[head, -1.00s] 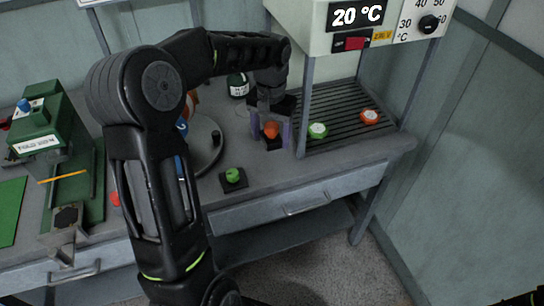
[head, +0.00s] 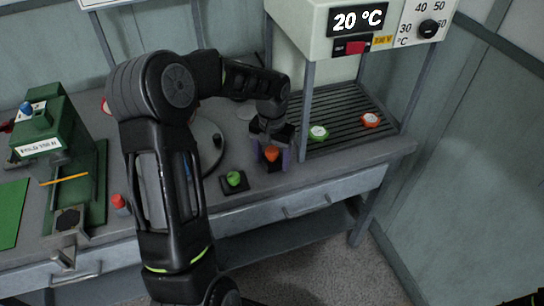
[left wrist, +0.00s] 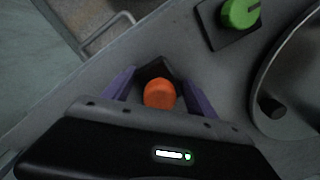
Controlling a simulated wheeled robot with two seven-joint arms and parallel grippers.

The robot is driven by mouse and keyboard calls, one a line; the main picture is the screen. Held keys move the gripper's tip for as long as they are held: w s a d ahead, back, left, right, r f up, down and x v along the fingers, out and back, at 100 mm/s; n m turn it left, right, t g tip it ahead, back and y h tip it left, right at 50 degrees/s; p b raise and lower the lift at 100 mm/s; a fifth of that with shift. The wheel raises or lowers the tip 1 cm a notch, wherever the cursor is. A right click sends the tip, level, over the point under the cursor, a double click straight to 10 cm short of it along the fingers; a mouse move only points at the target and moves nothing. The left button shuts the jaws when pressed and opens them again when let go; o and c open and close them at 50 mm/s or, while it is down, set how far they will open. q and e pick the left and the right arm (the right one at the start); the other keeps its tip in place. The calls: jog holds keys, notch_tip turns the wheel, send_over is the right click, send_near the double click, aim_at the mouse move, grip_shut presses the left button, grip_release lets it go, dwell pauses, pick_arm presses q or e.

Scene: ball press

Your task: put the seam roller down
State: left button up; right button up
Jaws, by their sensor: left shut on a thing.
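The seam roller (head: 271,153) shows as an orange knob-like top with a dark part by it. My left gripper (head: 271,158) is shut on it, with a purple finger on each side. In the left wrist view the orange top (left wrist: 160,94) sits between the purple fingers (left wrist: 158,92), with the dark part just beyond. The gripper is over the worktop near its front edge, left of the slatted rack. I cannot tell whether the roller touches the worktop. My right gripper is not in view.
A green knob on a black plate (head: 235,181) is close on the left. A round grey plate (head: 207,148) is behind it, partly hidden by my arm. The slatted rack (head: 345,118) holds a green-and-white and an orange-and-white disc. A green press (head: 50,145) stands at far left.

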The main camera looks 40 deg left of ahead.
aim_at(272, 150)
pick_arm(q)
jog(key=shift+f, duration=0.15)
jog(key=o, duration=1.8)
notch_tip(272, 150, up, 12)
jog(key=shift+r, duration=0.25)
jog(key=shift+f, duration=0.1)
